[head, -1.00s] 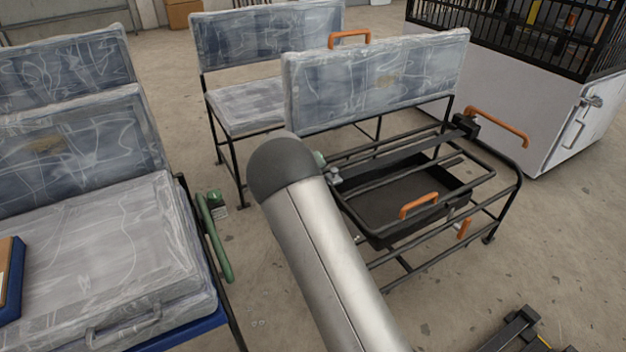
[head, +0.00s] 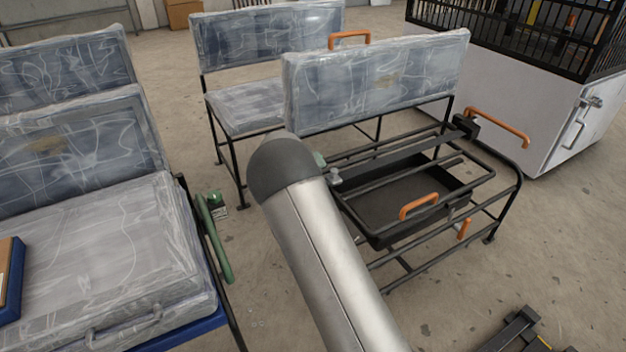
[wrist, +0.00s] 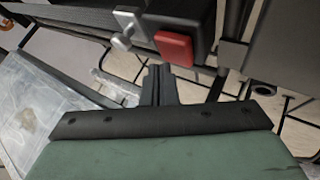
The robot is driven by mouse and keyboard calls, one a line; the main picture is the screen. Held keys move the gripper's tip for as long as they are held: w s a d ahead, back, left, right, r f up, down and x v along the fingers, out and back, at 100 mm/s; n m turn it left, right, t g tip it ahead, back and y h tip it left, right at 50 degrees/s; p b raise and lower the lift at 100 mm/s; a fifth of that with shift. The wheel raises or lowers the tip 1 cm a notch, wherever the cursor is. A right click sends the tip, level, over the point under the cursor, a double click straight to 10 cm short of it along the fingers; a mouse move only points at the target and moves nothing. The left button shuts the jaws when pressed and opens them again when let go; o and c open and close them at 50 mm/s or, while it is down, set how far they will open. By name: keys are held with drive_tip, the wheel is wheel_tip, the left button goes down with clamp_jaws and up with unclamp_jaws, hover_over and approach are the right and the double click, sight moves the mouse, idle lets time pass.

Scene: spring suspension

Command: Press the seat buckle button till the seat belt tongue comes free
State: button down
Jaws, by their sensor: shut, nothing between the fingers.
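In the wrist view the buckle is a dark housing (wrist: 190,16) at the top centre, with a red button (wrist: 173,47) on its face. A silver metal piece with a rounded end, seemingly the belt tongue (wrist: 126,27), sits at the housing's left side, beside the button. My gripper (wrist: 157,70) is shut and empty. Its dark fingertips lie just below and slightly left of the red button in the picture; whether they touch it I cannot tell. In the head view my arm covers the middle, and I cannot make out the gripper, button or tongue there.
A bench frame with black rails and a dark tray (head: 385,232) stands right of my arm, with orange handles (head: 418,206). A plastic-wrapped seat (head: 100,250) is at left, with a green bar (head: 215,240) beside it. Bare floor (head: 440,310) shows at lower right.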

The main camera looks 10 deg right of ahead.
drive_tip(key=shift+f, duration=0.2)
idle(0.5)
drive_tip(key=shift+f+b, duration=0.3)
drive_tip(key=shift+b, duration=0.4)
drive_tip(key=shift+s+f+b, duration=0.15)
drive_tip(key=shift+f+b, duration=0.65)
drive_tip(key=shift+f, duration=0.1)
idle(0.8)
drive_tip(key=shift+r+p, duration=0.5)
drive_tip(key=shift+r, duration=0.8)
drive_tip(key=shift+r+p, duration=1.45)
drive_tip(key=shift+r, duration=1.5)
